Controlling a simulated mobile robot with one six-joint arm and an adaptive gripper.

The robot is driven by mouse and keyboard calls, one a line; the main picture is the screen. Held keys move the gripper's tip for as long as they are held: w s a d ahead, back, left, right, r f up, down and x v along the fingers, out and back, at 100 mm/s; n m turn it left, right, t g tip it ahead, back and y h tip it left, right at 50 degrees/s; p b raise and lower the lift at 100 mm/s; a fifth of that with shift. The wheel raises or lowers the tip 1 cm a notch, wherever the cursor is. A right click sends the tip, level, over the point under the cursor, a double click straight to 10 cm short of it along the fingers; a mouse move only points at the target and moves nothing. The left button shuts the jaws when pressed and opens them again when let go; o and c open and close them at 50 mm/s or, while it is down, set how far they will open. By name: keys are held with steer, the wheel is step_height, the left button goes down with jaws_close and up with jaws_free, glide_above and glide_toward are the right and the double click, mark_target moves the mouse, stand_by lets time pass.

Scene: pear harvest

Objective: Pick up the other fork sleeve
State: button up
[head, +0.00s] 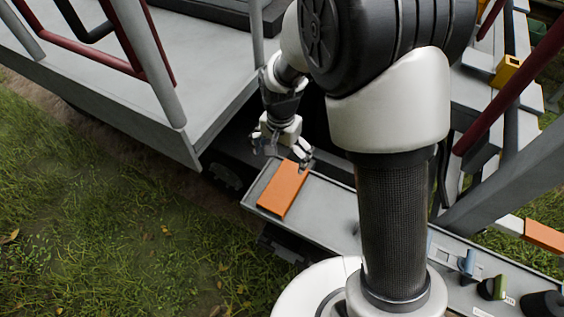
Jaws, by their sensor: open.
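An orange block-shaped piece, which looks like a fork sleeve (283,190), lies on the grey tray (325,210) left of my column. A second orange piece (543,235) shows at the right edge, on the end of a pale bar; it looks similar, and part of it is cut off by the frame. My gripper (284,154) is open at the far end of the left sleeve, with its fingers spread and pointing down. One fingertip is close to the sleeve's far right corner; I cannot tell whether it touches.
A grey platform with red and grey rails (170,75) stands left of my arm. My arm and column block the middle. Blue and green handled items (490,280) sit on the deck at lower right. A yellow block (505,72) is at upper right. Grass lies at left.

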steer(key=b, duration=0.4)
glide_toward(283, 185)
steer(key=f, duration=0.5)
steer(key=shift+a+f, duration=0.2)
steer(key=shift+a, duration=0.1)
steer(key=f, duration=0.1)
steer(key=f+b, duration=0.1)
steer(key=f, duration=0.3)
steer(key=shift+d+f+b, duration=0.1)
steer(key=shift+d+b, duration=0.3)
steer(key=shift+c, duration=0.5)
steer(key=c, duration=1.1)
steer(key=shift+c, duration=0.2)
